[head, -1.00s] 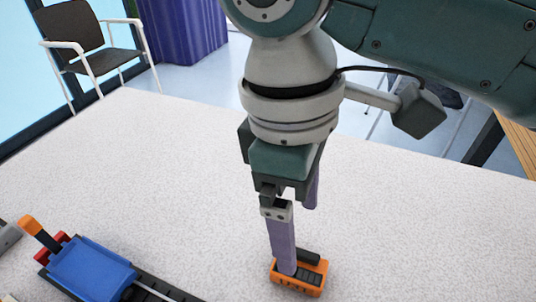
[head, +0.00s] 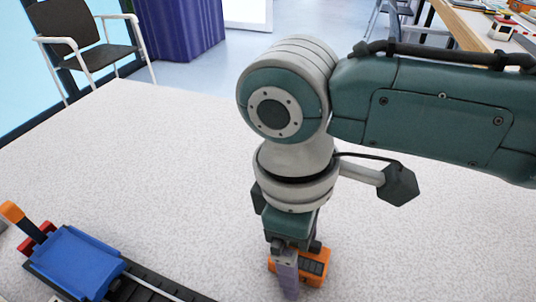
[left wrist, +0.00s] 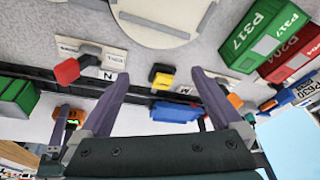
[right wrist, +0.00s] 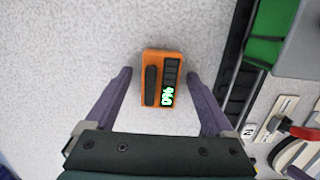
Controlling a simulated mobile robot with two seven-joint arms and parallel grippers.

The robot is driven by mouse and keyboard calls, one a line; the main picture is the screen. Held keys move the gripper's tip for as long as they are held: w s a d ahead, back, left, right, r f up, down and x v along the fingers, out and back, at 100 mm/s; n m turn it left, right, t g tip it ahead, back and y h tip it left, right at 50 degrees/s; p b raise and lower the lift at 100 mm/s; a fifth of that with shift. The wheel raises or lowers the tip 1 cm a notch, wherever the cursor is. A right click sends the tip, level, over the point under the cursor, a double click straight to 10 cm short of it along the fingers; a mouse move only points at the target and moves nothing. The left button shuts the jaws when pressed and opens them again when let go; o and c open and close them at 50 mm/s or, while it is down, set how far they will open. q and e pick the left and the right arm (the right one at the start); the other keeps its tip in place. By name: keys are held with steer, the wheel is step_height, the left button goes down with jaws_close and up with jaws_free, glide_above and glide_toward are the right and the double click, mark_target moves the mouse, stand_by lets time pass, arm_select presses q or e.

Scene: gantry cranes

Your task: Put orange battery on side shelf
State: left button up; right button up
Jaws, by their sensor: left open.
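The orange battery (head: 316,268) lies on the pale speckled table, low in the head view. In the right wrist view the battery (right wrist: 174,66) shows its dark handle bar and a lit green display. My right gripper (right wrist: 160,75) is open, with one purple finger on each side of the battery's near part and gaps on both sides. In the head view its finger (head: 287,276) covers the battery's left part. My left gripper (left wrist: 161,74) is open and empty, seen only in the left wrist view. I cannot make out the side shelf for sure.
A blue block (head: 75,262) on a dark rail stands at lower left. Green container P317 (left wrist: 262,32) and a red one (left wrist: 292,58) show in the left wrist view. A wooden surface (head: 470,25) is at the upper right. The table behind the battery is clear.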

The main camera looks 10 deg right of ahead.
jaws_close()
stand_by(0.5)
steer(key=shift+r, duration=0.15)
